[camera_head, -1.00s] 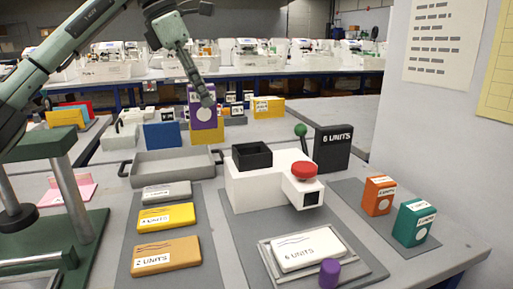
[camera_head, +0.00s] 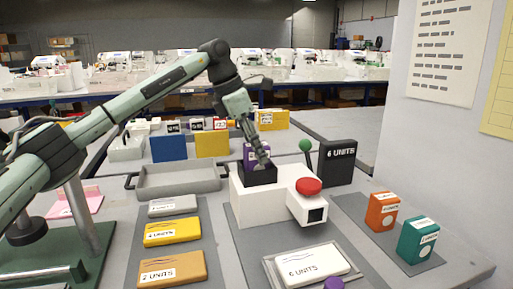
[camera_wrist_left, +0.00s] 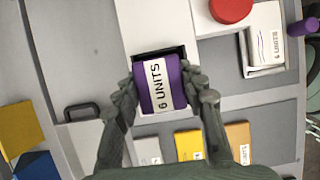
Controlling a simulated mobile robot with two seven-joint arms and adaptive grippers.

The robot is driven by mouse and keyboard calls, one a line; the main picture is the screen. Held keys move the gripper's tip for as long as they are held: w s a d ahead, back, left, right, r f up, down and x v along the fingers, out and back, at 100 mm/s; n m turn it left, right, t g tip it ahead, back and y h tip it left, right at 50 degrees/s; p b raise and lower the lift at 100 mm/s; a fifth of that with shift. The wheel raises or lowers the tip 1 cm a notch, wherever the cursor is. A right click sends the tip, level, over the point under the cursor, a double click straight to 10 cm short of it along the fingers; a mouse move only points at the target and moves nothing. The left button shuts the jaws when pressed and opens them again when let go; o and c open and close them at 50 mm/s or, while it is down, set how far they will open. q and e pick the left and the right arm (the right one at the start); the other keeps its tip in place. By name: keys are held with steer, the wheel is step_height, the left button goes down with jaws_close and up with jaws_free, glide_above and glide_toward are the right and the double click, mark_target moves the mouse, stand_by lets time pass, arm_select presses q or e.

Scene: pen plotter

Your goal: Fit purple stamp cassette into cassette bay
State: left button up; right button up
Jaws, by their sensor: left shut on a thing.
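The purple stamp cassette (camera_wrist_left: 158,86), labelled 6 UNITS, is held between the fingers of my left gripper (camera_wrist_left: 160,85). In the head view the left gripper (camera_head: 262,158) is over the white machine, with the purple cassette (camera_head: 250,155) at the black cassette bay (camera_head: 258,176). The cassette's lower part appears to be inside the bay opening, but its depth is hard to tell. In the wrist view the dark bay rim (camera_wrist_left: 160,52) shows around the cassette's far side. The white machine (camera_head: 257,208) has a red button (camera_head: 308,186). My right gripper is not in view.
A grey tray (camera_head: 180,194) stands left of the machine. Grey, yellow and orange-brown blocks (camera_head: 172,232) lie in front of it. A black 6 UNITS block (camera_head: 337,165) and a green knob (camera_head: 305,145) stand close behind right. Orange (camera_head: 382,211) and teal (camera_head: 417,240) cassettes stand at right.

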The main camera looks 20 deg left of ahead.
arm_select(q)
steer(key=shift+f, duration=0.1)
steer(key=o, duration=1.2)
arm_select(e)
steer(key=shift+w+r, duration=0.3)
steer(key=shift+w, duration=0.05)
arm_select(q)
steer(key=v, duration=0.2)
steer(key=shift+a+r, duration=0.1)
steer(key=shift+r, duration=0.3)
steer(key=v, duration=0.9)
steer(key=shift+s+r+b, duration=0.1)
steer(key=shift+r+b, duration=0.15)
steer(key=shift+b, duration=0.1)
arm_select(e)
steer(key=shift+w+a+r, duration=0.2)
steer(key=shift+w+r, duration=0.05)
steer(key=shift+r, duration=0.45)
